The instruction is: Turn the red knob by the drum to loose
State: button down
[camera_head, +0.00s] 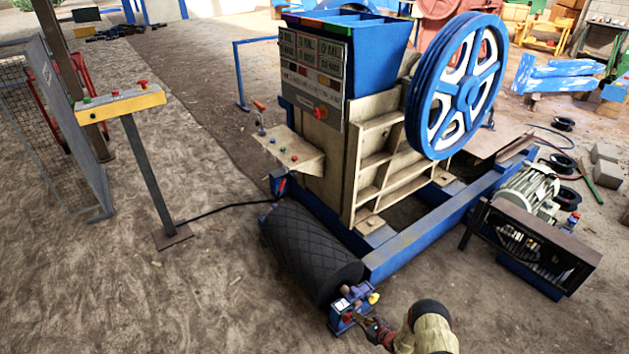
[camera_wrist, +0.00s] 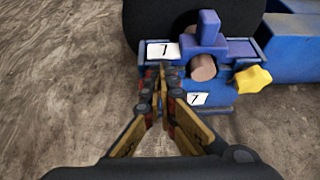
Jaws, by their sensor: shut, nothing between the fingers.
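A small blue control block (camera_head: 338,323) stands at the near end of the black drum (camera_head: 312,250). A small red patch (camera_head: 347,317) on its front may be the red knob; it lies right at my gripper's tips. My gripper (camera_head: 358,319) is shut and points at the block. In the wrist view the shut fingers (camera_wrist: 163,70) end in front of the block (camera_wrist: 232,82), just below a white label (camera_wrist: 163,50). No separate red knob can be made out there; the fingers cover that spot. I cannot tell whether they touch it.
The block also carries a blue lever (camera_wrist: 208,30), a brown round peg (camera_wrist: 203,67), a yellow star knob (camera_wrist: 254,78) and a lower white label (camera_wrist: 198,98). The blue frame (camera_head: 405,252) runs to the right. Open dirt ground lies left of the drum.

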jog(key=shift+w+a, duration=0.45)
jog(key=shift+w, duration=0.15)
jog(key=shift+f, duration=0.3)
dwell(0.4)
jog(key=shift+s+a, duration=0.35)
jog(key=shift+a, duration=0.1)
dwell(0.3)
jog(key=s+d, duration=0.3)
jog(key=s, duration=0.1)
jog(key=shift+s+d+r+p, duration=0.3)
jog(key=shift+s+r+p, duration=0.05)
jog(key=shift+s+r, duration=0.05)
dwell(0.5)
